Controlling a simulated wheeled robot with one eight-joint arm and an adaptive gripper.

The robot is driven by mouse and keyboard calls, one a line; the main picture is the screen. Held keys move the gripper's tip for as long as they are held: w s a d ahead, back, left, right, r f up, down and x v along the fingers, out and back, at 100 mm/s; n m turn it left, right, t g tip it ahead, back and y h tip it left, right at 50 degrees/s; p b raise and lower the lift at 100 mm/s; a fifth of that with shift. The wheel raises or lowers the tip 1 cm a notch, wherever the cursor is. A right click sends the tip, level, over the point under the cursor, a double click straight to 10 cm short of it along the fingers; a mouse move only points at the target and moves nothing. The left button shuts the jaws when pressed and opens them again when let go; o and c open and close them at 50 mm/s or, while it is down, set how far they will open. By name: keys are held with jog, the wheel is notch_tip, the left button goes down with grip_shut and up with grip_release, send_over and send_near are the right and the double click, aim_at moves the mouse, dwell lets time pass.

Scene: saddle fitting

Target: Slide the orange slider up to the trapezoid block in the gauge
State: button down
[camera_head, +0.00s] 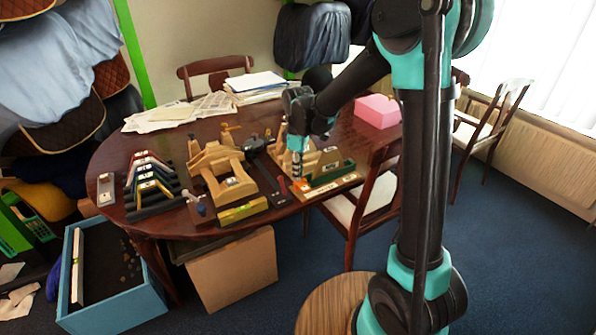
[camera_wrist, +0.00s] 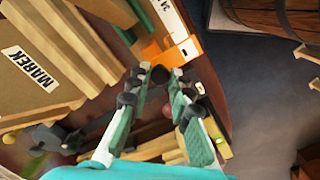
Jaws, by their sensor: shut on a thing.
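The orange slider (camera_wrist: 186,50) shows in the wrist view, just beyond my fingertips, next to a white scale strip (camera_wrist: 170,16). My gripper (camera_wrist: 160,77) is shut on the slider's dark knob, which sits between the two fingertips. In the head view my gripper (camera_head: 297,174) points down at the front left end of the gauge (camera_head: 345,182), a wooden base with a green upright part. A tan wooden block (camera_wrist: 108,10) lies by the green strip in the wrist view; I cannot tell for sure that it is the trapezoid block. Its contact with the slider is hidden.
A wooden saddle stand (camera_head: 215,170) and a stepped rack of dark bars (camera_head: 152,185) stand left of the gauge on the round table (camera_head: 118,150). A pink block (camera_head: 377,111) and papers (camera_head: 255,85) lie behind. A chair (camera_head: 372,190) stands close at the right.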

aim_at(306, 179)
jog(key=shift+w+d, duration=0.5)
jog(key=shift+d, duration=0.15)
jog(key=shift+w+d, duration=0.45)
jog(key=shift+d, duration=0.2)
jog(key=c, duration=1.4)
grip_release()
jog(key=shift+o, duration=0.2)
jog(key=shift+r, duration=0.1)
notch_tip(306, 179, up, 12)
jog(key=shift+c, duration=0.6)
